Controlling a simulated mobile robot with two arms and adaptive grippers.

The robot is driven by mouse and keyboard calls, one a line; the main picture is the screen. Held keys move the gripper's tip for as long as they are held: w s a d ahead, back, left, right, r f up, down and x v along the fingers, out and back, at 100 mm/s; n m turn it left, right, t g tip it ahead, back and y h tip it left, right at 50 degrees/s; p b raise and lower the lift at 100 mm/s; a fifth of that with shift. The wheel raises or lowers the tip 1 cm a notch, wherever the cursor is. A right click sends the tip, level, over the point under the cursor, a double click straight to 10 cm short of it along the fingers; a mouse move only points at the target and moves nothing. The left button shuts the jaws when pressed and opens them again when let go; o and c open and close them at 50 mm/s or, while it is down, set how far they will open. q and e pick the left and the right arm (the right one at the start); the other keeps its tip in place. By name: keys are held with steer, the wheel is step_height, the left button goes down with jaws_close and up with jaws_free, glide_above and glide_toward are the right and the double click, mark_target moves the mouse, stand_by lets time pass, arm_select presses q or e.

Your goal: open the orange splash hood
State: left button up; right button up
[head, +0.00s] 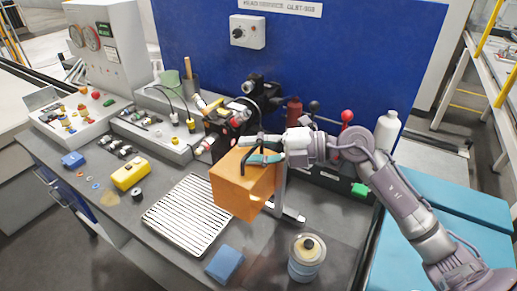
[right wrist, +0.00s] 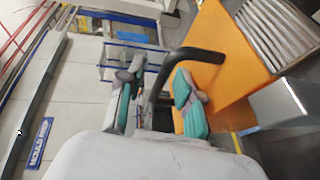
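The orange splash hood (head: 240,192) is a box-like cover near the middle of the bench in the head view, with a black bar handle at its top. It also shows in the right wrist view (right wrist: 222,32), where the curved black handle (right wrist: 203,56) stands out from it. My right gripper (head: 262,150) is at the handle. In the right wrist view its two teal-padded fingers (right wrist: 155,82) are apart, with the handle bar running between them. I see no clear grip on the bar. Contact cannot be told. My left gripper is not in view.
A slatted metal tray (head: 188,216) lies left of the hood. A blue block (head: 224,263) and a clear jar (head: 306,258) are in front. A white bottle (head: 386,131) and a red-knobbed lever (head: 347,116) stand behind my right arm. A blue panel (head: 310,60) closes off the back.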

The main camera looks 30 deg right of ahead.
steer(key=v, duration=1.2)
steer(key=shift+w+r, duration=0.1)
